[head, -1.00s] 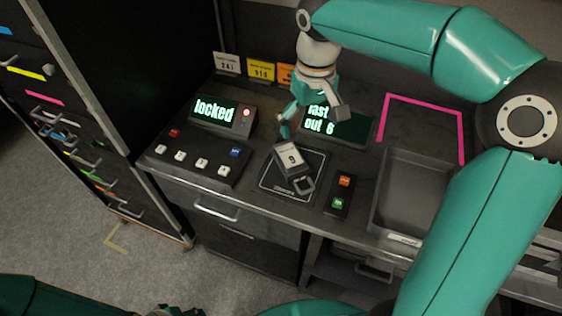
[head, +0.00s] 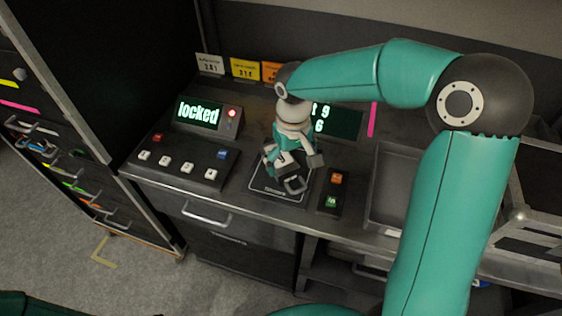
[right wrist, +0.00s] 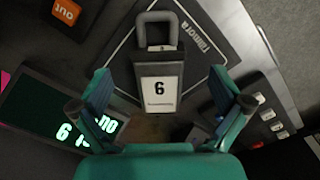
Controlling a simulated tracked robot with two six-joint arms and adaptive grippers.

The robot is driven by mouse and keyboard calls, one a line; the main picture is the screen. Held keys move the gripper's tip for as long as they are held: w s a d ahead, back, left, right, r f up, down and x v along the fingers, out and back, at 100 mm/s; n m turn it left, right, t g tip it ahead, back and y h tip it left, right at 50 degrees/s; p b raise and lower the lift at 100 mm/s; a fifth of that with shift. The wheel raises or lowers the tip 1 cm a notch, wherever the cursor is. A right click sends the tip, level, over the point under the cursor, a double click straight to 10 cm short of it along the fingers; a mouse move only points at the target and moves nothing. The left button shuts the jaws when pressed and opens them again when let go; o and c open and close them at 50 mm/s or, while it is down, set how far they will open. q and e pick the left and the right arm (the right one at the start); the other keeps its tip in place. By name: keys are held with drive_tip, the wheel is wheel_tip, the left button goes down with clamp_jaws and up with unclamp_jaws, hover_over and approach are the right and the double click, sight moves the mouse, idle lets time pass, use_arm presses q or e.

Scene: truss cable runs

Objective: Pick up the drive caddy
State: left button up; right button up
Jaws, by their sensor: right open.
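The drive caddy (right wrist: 147,108) is a dark block with a white label and a grey loop handle. It lies on a dark square pad (head: 268,188) with a thin light outline. In the right wrist view its label reads 6. In the head view its handle (head: 294,185) shows below my right gripper (head: 292,163), which hides much of the body. My right gripper is open, with one finger on each side of the caddy in the right wrist view (right wrist: 160,88). I cannot tell whether the fingers touch it. My left gripper is out of view.
A "locked" display (head: 198,112) and a button panel (head: 181,161) stand left of the pad. A two-button box (head: 332,192) and a grey tray (head: 388,205) are to the right. A second display (head: 343,123) is behind my right gripper.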

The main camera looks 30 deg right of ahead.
drive_tip(key=shift+w+d+f+p, duration=0.1)
drive_tip(key=shift+f+p, duration=0.15)
drive_tip(key=shift+f, duration=1.15)
drive_tip(key=shift+w+d+f+p, duration=0.1)
drive_tip(key=shift+f+p, duration=0.1)
drive_tip(key=shift+f, duration=1.15)
drive_tip(key=shift+r, duration=0.1)
drive_tip(key=c, duration=1.7)
drive_tip(key=shift+o, duration=0.2)
wheel_tip(320, 180, up, 20)
drive_tip(key=r, duration=0.1)
wheel_tip(320, 180, up, 5)
drive_tip(key=p, duration=0.6)
hover_over(291, 173)
drive_tip(key=shift+f, duration=0.1)
